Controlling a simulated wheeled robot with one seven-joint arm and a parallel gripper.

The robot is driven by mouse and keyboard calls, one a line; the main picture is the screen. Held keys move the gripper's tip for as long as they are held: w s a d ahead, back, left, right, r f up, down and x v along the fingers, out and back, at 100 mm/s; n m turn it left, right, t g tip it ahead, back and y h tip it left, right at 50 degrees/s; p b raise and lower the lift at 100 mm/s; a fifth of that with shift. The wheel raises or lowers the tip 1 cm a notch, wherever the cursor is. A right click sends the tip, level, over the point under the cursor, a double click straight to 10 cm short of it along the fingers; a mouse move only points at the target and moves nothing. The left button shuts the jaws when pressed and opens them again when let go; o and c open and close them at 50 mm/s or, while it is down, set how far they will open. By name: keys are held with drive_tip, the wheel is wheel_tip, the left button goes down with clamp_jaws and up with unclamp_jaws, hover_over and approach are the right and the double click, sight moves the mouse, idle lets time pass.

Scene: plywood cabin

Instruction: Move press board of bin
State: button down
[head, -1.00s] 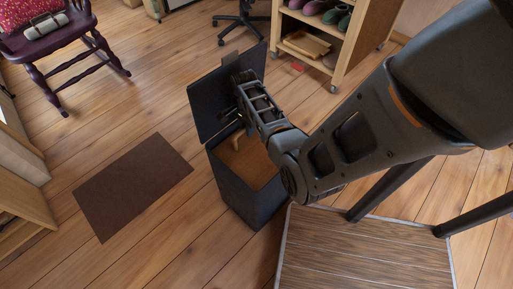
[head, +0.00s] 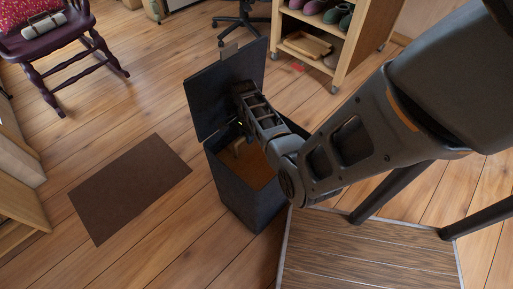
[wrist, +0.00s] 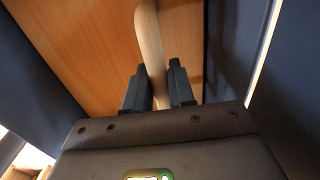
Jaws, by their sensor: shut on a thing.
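The dark bin (head: 237,196) stands on the floor with its lid (head: 222,88) raised. The orange-brown wooden press board (head: 258,173) shows inside the bin's opening, below the rim. Its pale wooden handle (head: 240,149) stands up from the board. My gripper reaches over the opening from the right; its fingertips are largely hidden in the head view. In the wrist view, my gripper (wrist: 158,85) is shut on the handle (wrist: 150,45), with one finger on each side and the board (wrist: 95,45) behind. The bin's dark walls flank it.
A brown mat (head: 130,188) lies left of the bin. A wooden shelf unit (head: 351,50) with shoes stands behind on the right, and a purple rocking chair (head: 68,40) at the back left. Open floor surrounds the bin's left side.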

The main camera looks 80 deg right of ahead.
sight(248, 147)
drive_tip(key=shift+f+b, duration=1.95)
drive_tip(key=shift+f, duration=0.95)
drive_tip(key=c, duration=0.9)
unclamp_jaws()
drive_tip(key=shift+o, duration=0.2)
drive_tip(key=shift+r, duration=0.15)
wheel_tip(248, 147, up, 7)
drive_tip(key=p, duration=0.7)
